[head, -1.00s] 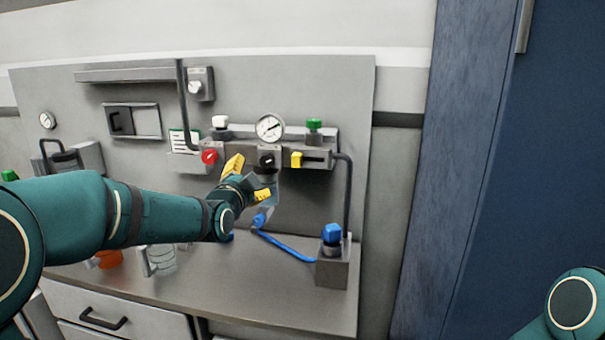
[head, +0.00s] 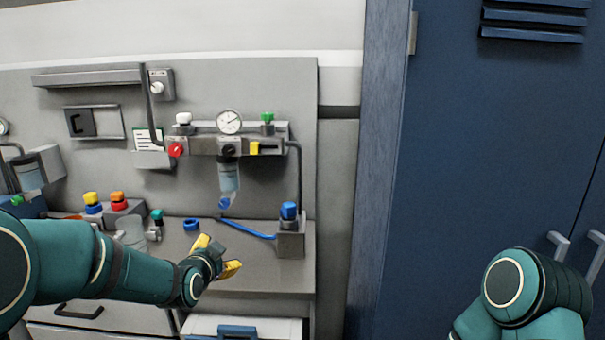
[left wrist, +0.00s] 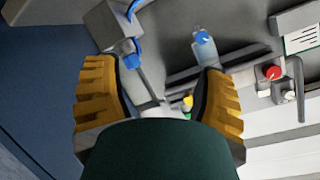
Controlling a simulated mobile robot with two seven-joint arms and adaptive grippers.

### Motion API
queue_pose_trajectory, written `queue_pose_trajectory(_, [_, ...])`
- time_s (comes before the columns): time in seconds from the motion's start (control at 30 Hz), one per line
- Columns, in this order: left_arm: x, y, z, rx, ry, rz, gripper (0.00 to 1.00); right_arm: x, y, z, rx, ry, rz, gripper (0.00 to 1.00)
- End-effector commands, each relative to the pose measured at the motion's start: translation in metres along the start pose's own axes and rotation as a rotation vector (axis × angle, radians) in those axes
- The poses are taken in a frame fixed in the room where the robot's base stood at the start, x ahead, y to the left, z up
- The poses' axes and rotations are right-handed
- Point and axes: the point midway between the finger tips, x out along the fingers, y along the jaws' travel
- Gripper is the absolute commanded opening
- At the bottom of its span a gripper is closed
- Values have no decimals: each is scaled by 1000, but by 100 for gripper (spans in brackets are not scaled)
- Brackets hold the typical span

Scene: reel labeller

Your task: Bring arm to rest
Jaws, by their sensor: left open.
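My left gripper (head: 218,256) is open and empty, low in front of the bench's right part in the head view. Its yellow fingers stand apart in the left wrist view (left wrist: 158,100), with nothing between them in contact. My left arm (head: 110,265) reaches in from the left, over the front of the bench. My right arm (head: 525,290) shows at the lower right; its gripper is out of view.
A clear filter cup (head: 229,178) hangs under the manifold with its gauge (head: 229,122). A blue hose (head: 245,229) runs to a grey block (head: 291,243) with a blue knob. A blue ring (head: 191,224) lies on the bench. A blue cabinet (head: 480,150) stands right.

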Motion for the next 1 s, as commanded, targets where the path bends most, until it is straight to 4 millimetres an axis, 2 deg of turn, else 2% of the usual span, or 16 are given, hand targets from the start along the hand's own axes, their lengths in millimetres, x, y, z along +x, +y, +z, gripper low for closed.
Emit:
queue_pose_trajectory(0.03, [2, 26, 25, -53, -54, 50, 70, 0, 0, 0, 0, -1, 0, 55])
queue_pose_trajectory(0.17, [-2, 92, 85, -220, -200, 170, 70, -1, 0, 1, 0, -2, 0, 55])
queue_pose_trajectory(0.27, [-15, 144, 130, -354, -327, 255, 70, -1, 0, 1, 0, -2, 0, 55])
queue_pose_trajectory(0.4, [-50, 216, 186, -553, -526, 357, 70, -1, 0, 1, 0, -2, 0, 55])
queue_pose_trajectory(0.5, [-83, 263, 218, -694, -675, 416, 70, -1, 0, 1, 0, -2, 0, 55])
queue_pose_trajectory(0.6, [-117, 300, 239, -816, -811, 458, 70, -1, 0, 1, 0, -2, 0, 55])
queue_pose_trajectory(0.7, [-144, 326, 250, -904, -914, 484, 70, -1, 0, 1, 0, -2, 0, 55])
queue_pose_trajectory(0.8, [-162, 340, 255, -957, -976, 498, 70, -1, 0, 1, 0, -2, 0, 55])
queue_pose_trajectory(1.0, [-169, 346, 257, -981, -1004, 502, 70, -1, 0, 1, 0, -2, 0, 55])
